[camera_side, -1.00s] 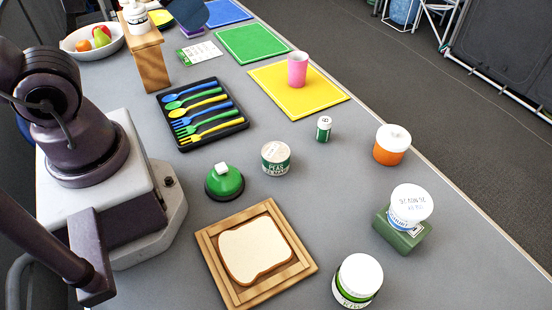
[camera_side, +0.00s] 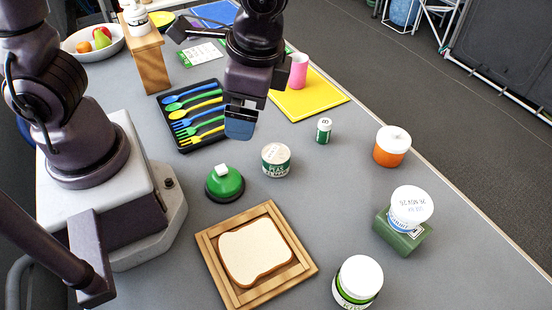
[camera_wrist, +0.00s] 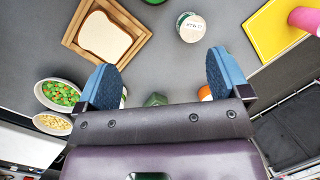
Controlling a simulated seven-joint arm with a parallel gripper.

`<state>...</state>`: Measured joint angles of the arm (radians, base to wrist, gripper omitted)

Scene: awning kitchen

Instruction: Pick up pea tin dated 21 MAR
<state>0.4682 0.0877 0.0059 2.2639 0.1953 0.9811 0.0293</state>
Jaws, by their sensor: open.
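A short tin (camera_side: 276,160) with a pale lid and a green and white label reading PEAS stands upright mid-table; its date is too small to read surely. It also shows in the wrist view (camera_wrist: 191,27), with blurred print on its lid. A white-topped tin (camera_side: 409,206) with print on top rests on a green block (camera_side: 401,233). Another white-topped green tin (camera_side: 357,281) stands at the front. My gripper (camera_side: 240,123) is above the table, up and left of the PEAS tin, apart from it. In the wrist view my gripper (camera_wrist: 163,65) is open and empty.
A green dome with a white knob (camera_side: 224,183) stands left of the PEAS tin, and a small green shaker (camera_side: 324,130) beyond it. A cutlery tray (camera_side: 168,108), a bread board (camera_side: 205,245), an orange jar (camera_side: 391,150) and a pink cup (camera_side: 298,70) surround the area.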

